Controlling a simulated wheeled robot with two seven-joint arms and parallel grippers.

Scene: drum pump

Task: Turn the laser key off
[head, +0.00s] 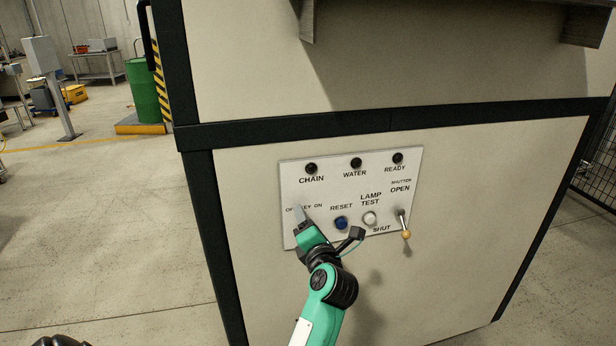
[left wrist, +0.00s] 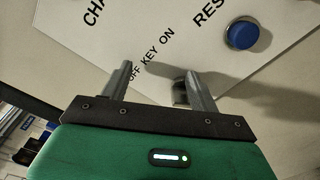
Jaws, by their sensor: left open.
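The white control panel (head: 377,178) is on the beige cabinet front. It carries the words OFF, KEY and ON at its lower left, and my left gripper (head: 299,214) covers the spot below them in the head view. In the left wrist view my left gripper (left wrist: 158,82) is open, its two fingers apart over the panel. A small metal piece, apparently the key switch (left wrist: 180,93), shows between the fingers, close beside the right one. Its key's angle cannot be made out.
A blue RESET button (head: 341,222), a white LAMP TEST button (head: 370,218) and a shutter toggle lever (head: 405,225) sit to the right of the gripper. Dark lamps, such as the CHAIN lamp (head: 311,168), line the top. A green drum (head: 142,91) stands far left.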

